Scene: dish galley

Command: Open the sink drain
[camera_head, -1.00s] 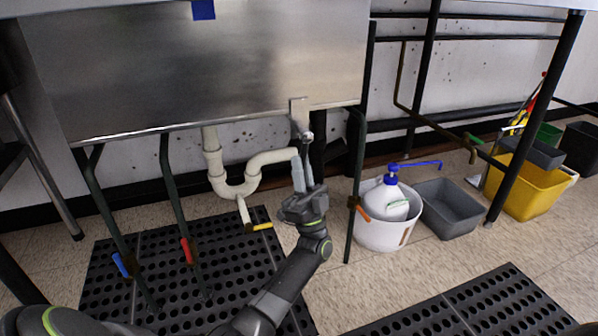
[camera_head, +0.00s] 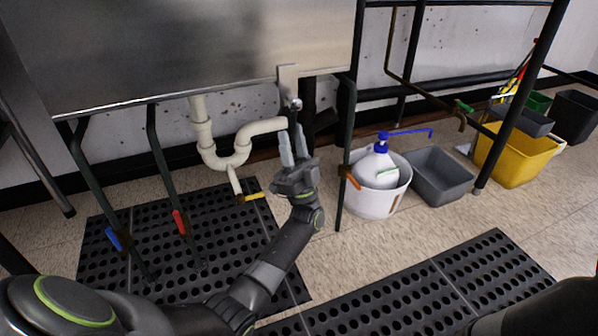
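The steel sink basin (camera_head: 190,50) fills the upper left. A metal bracket (camera_head: 288,78) hangs at its lower front edge, with a small round knob (camera_head: 296,104) below it. My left gripper (camera_head: 293,138) is below the knob with its fingers pointing up. The fingers look apart, one on each side of the line under the knob; I cannot tell whether they touch anything. A cream drain pipe with a bend (camera_head: 240,152) runs behind and left of the gripper. A yellow handle (camera_head: 251,197) sits low under the pipe. My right gripper is out of view.
Right are a white bucket (camera_head: 365,206) holding a blue-pump jug (camera_head: 377,168), a grey tub (camera_head: 441,178) and a yellow bucket (camera_head: 520,160). Black perforated mats (camera_head: 215,220) cover the floor.

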